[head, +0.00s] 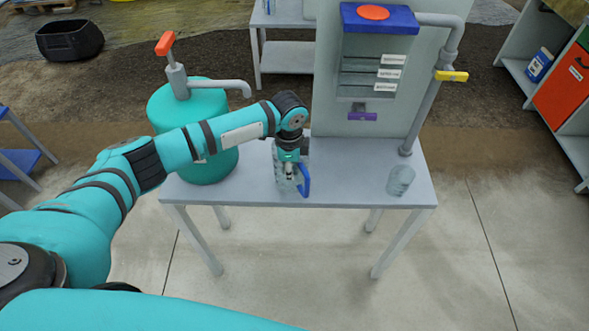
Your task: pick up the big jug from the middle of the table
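The big jug (279,180) is clear and has a blue handle (305,181). It stands near the front edge in the middle of the grey table (345,170). My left gripper (290,172) points down right at the jug, beside its handle, and hides part of it. The fingers are small and overlap the jug, so I cannot tell whether they are open or closed on it. My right gripper is out of view.
A teal tank (208,105) with an orange-handled pump stands at the table's left. A smaller clear vessel (400,181) stands at the right. Behind is a grey panel (340,105) with a pipe (425,110), yellow lever (452,76) and purple tap (362,117).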

